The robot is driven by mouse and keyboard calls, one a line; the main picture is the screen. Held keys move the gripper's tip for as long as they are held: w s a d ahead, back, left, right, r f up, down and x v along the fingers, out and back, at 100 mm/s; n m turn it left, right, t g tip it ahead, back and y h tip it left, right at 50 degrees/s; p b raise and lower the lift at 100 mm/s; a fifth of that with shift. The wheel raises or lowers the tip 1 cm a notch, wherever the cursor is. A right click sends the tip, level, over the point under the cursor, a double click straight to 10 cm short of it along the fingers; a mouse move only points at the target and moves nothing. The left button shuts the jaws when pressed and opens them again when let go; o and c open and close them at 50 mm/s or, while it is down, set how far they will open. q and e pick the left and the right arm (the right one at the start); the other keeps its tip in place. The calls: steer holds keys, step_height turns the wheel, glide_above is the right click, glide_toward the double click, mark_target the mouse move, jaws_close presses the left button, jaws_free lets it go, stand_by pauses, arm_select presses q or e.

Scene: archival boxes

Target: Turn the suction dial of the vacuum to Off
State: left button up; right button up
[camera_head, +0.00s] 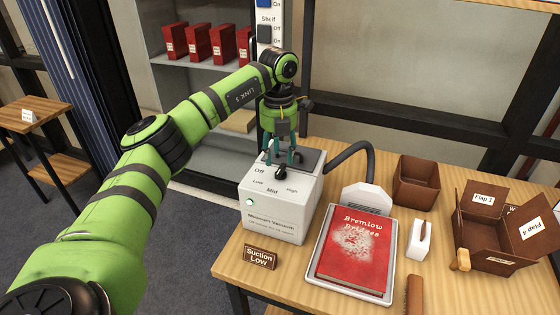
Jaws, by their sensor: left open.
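The vacuum (268,222) is a white box near the left end of the wooden table, with a small green light on its front. Its top carries the labels Off, Low, Mid and High around a black dial (280,173). My left gripper (281,158) points down over the top of the vacuum, with its fingers apart around or just above the dial. The fingers partly hide the dial, and I cannot tell whether they touch it or which label it points at. My right gripper is not in view.
A "Suction Low" placard (260,257) stands in front of the vacuum. A dark hose (352,150) leads to a white nozzle (366,197) by a dusty red book (357,247) in a tray. An empty brown box (416,182) and an open flapped box (487,239) stand right.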

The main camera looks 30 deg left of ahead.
mark_target(279, 168)
arm_select(q)
steer(key=shift+f+p, duration=0.4)
steer(key=shift+f, duration=1.6)
jaws_close()
